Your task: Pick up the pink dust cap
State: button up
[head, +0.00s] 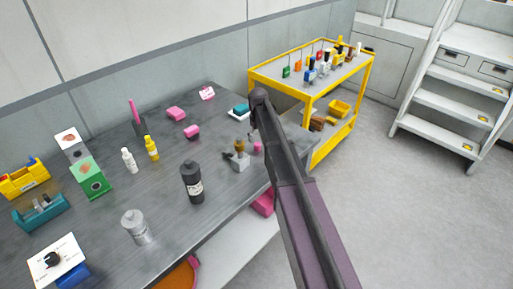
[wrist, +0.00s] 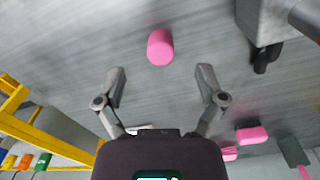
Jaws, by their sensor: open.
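The pink dust cap (head: 257,147) is a small pink cylinder on the grey workbench (head: 215,120), just right of a grey block with a brass top (head: 240,158). In the wrist view the cap (wrist: 160,46) lies beyond my fingertips, roughly centred between them. My gripper (wrist: 161,76) is open, with its two fingers spread wide and nothing between them. The cap is apart from both fingers. In the head view my arm hides most of the gripper.
A black bottle (head: 192,183) stands in front of the grey block. Pink blocks (head: 192,132) and a teal-topped item (head: 240,110) lie farther back. A yellow cart (head: 313,110) stands beyond the bench's right end. In the wrist view, the grey block (wrist: 258,18) is right of the cap.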

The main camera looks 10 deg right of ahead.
aim_at(258, 144)
jog(key=shift+f, duration=0.15)
jog(key=shift+w+a+f+b, duration=0.1)
jog(key=shift+f+b, duration=2.4)
jog(key=shift+b, duration=0.1)
jog(key=c, duration=0.9)
jog(key=shift+o, duration=0.2)
